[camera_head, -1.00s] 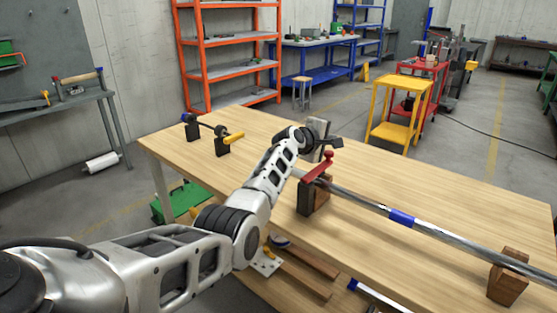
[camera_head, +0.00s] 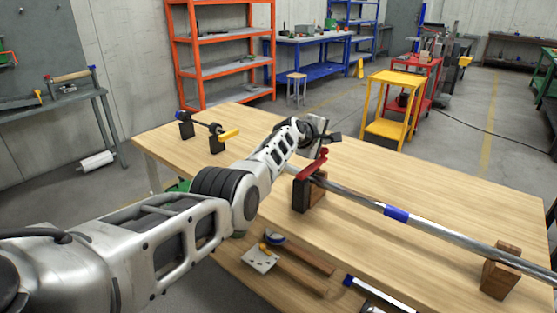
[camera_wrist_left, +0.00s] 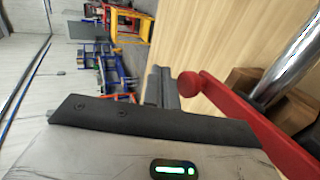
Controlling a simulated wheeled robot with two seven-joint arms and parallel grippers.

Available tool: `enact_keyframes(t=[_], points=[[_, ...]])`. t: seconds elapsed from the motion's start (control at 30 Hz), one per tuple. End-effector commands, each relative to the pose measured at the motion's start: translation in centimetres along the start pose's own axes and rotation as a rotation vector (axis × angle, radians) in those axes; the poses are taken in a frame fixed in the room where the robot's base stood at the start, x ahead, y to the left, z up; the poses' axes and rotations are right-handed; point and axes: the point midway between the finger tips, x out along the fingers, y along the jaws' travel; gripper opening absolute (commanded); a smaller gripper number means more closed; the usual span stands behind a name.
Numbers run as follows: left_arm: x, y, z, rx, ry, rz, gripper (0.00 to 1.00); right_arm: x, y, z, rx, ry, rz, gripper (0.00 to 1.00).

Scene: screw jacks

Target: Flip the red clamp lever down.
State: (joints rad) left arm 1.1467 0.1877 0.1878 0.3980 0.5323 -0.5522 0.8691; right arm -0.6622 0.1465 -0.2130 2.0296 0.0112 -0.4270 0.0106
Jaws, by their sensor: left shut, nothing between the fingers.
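The red clamp lever (camera_head: 310,165) sits on top of a dark clamp block (camera_head: 300,196) and slants up to a round knob at its far right end. In the left wrist view the lever (camera_wrist_left: 245,110) runs from its knob down to the lower right, close to the gripper's dark finger. A steel pipe (camera_head: 355,198) with a blue band runs from the clamp to the right. My left gripper (camera_head: 329,138) is just behind and above the lever knob, shut with nothing held. I cannot tell whether it touches the lever. My right gripper is out of view.
A wooden block (camera_head: 501,274) supports the pipe at the right of the wooden table (camera_head: 440,190). A small fixture with a yellow handle (camera_head: 228,134) stands at the table's back left. The table behind the pipe is clear. Tools lie on a lower shelf.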

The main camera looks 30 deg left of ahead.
Motion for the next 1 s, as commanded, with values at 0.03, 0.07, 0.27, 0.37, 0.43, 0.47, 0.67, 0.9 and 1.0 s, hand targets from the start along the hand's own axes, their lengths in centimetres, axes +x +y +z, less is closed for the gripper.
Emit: enact_keyframes(t=[0.03, 0.07, 0.27, 0.37, 0.43, 0.47, 0.67, 0.9, 1.0], points=[[0.0, 0.0, 0.0, 0.0, 0.0, 0.0, 0.0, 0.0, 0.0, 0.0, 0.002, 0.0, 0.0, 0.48], [0.0, 0.0, 0.0, 0.0, 0.0, 0.0, 0.0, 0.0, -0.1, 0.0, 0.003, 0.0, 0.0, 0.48], [-0.6, 1.2, -0.1, -0.001, 0.002, 0.001, 0.0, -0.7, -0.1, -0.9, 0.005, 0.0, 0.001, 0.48], [-1.4, 2.8, -0.3, -0.002, 0.004, 0.001, 0.0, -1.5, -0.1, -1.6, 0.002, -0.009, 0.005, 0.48], [-2.1, 4.1, -0.5, -0.003, 0.005, 0.001, 0.0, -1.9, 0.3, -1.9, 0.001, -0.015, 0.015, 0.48], [-2.5, 4.7, -0.6, -0.003, 0.006, 0.001, 0.0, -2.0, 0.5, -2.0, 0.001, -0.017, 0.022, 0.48], [-4.0, 8.3, -0.6, 0.0, 0.007, 0.004, 0.0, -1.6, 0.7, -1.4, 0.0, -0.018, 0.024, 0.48], [-5.4, 11.7, -0.7, -0.003, 0.006, 0.002, 0.0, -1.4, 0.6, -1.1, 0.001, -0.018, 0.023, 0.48], [-5.8, 12.4, -0.7, -0.003, 0.006, 0.002, 0.0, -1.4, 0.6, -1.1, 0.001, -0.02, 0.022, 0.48]])
